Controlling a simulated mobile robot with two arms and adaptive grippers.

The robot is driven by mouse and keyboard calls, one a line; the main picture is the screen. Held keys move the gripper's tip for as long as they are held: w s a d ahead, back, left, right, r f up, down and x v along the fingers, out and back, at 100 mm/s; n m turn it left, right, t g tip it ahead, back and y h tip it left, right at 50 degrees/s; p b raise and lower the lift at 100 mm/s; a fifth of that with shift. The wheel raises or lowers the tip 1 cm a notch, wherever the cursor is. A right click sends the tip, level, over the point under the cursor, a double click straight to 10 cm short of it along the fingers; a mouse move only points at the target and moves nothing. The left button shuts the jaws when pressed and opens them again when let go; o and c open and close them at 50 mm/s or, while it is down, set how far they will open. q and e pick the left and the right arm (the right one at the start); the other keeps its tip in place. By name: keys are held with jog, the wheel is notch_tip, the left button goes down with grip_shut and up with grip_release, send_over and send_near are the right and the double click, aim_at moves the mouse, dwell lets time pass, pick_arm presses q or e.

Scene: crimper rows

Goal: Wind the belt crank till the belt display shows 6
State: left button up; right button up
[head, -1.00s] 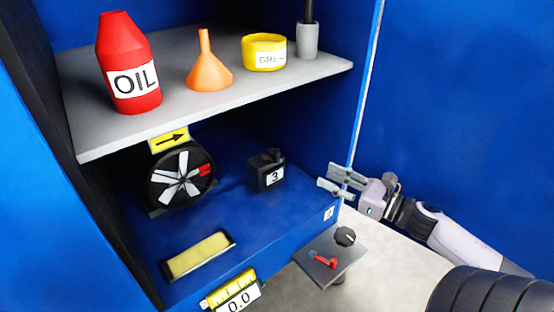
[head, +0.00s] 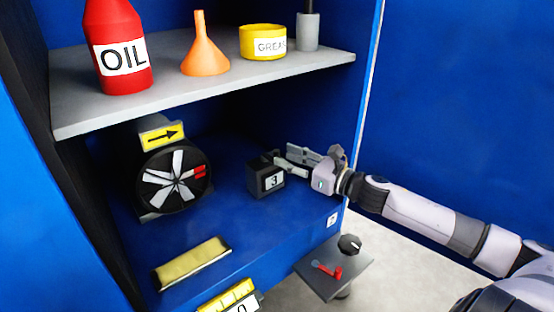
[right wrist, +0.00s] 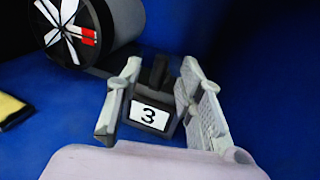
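A black box (head: 266,180) with a white plate reading 3 stands on the blue lower deck, with a dark upright part on top. It also shows in the right wrist view (right wrist: 150,116). My right gripper (head: 297,154) is at the box's right side in the head view. In the right wrist view its fingers (right wrist: 160,64) are spread, one on each side of the box; contact cannot be told. A small red crank-like handle (head: 328,270) is on a grey stand outside. Which part is the belt crank or belt display is not marked. My left gripper is out of view.
A spoked wheel (head: 174,181) with a red mark stands left under a yellow arrow sign (head: 162,135). A grey shelf (head: 200,98) with an oil bottle (head: 119,50) hangs above. A black knob (head: 350,245) is on the stand. A yellow counter (head: 229,298) is cut off below.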

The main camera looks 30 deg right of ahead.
aim_at(277, 150)
jog(key=shift+b+x, duration=0.6)
jog(key=shift+x, duration=1.45)
jog(key=shift+c, duration=0.5)
grip_shut()
